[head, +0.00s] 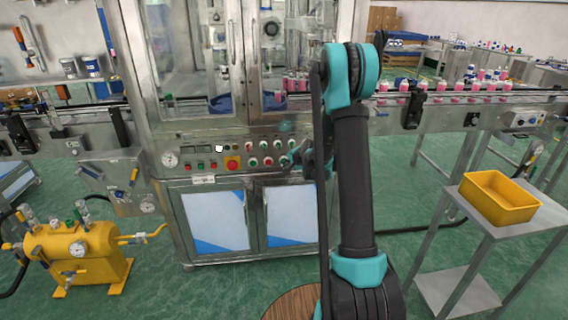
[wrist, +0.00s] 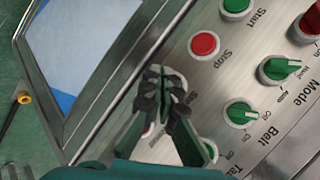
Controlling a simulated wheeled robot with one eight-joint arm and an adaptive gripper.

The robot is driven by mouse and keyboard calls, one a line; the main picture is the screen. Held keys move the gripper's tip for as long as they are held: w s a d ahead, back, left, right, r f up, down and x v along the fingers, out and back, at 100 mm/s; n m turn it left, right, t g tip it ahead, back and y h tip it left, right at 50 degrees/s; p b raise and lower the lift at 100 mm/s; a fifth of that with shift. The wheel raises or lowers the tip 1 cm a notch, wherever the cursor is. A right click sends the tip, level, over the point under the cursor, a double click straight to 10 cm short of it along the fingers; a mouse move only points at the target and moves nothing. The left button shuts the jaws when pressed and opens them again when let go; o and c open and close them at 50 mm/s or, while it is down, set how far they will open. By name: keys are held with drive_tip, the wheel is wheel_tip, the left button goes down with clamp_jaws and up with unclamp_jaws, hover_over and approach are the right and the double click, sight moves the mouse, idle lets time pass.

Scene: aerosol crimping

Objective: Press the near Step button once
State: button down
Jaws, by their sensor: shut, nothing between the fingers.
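The control panel (head: 240,152) is on the front of the steel machine, and it also shows tilted in the wrist view (wrist: 262,20). My gripper (head: 291,159) is at the right part of the panel in the head view. In the wrist view my gripper (wrist: 165,82) has its fingers together and empty, over a pale-rimmed button (wrist: 178,73) below the red Stop button (wrist: 204,44). The fingers hide most of that button and part of its label, which seems to begin with "St". I cannot tell whether the fingertips touch it.
In the wrist view, the green Start button (wrist: 235,7), the Belt knob (wrist: 241,112) and the Mode knob (wrist: 279,68) are close by. In the head view, a yellow bin (head: 497,200) stands on a side table at the right, and a yellow tank (head: 75,255) stands at the left.

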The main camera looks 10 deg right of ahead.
drive_tip(key=shift+w, duration=0.15)
idle(0.7)
drive_tip(key=shift+w, duration=0.25)
drive_tip(key=shift+w, duration=0.4)
idle(0.7)
drive_tip(key=shift+s, duration=0.8)
drive_tip(key=s, duration=0.5)
idle(0.5)
idle(0.6)
